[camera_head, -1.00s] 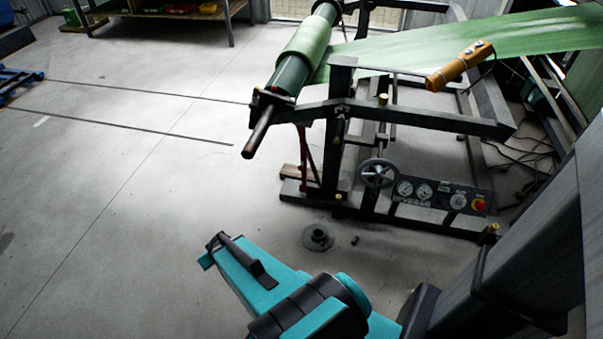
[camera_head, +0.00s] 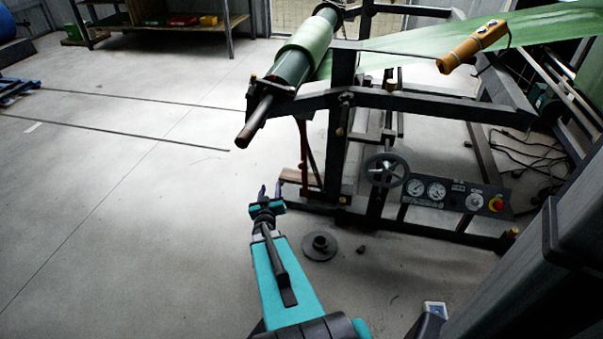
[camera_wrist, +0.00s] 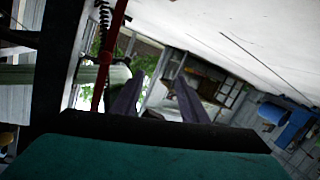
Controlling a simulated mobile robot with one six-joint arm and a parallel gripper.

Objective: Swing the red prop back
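The red prop (camera_head: 303,155) is a thin, near-upright bar under the front end of the green roll, beside the dark post of the stand. It also shows in the wrist view as a red bar (camera_wrist: 108,48), left of my fingers. My gripper (camera_head: 270,188) is in front of the stand, a little left of and below the prop in the head view. In the wrist view its two fingers (camera_wrist: 158,92) are apart with nothing between them. The gripper does not appear to touch the prop. The prop's lower end is hard to make out.
The stand (camera_head: 430,101) carries a green roll (camera_head: 292,66) with a dark shaft end jutting out. A handwheel (camera_head: 386,170) and gauge panel (camera_head: 455,196) are to the right. A flanged disc (camera_head: 320,246) lies on the floor.

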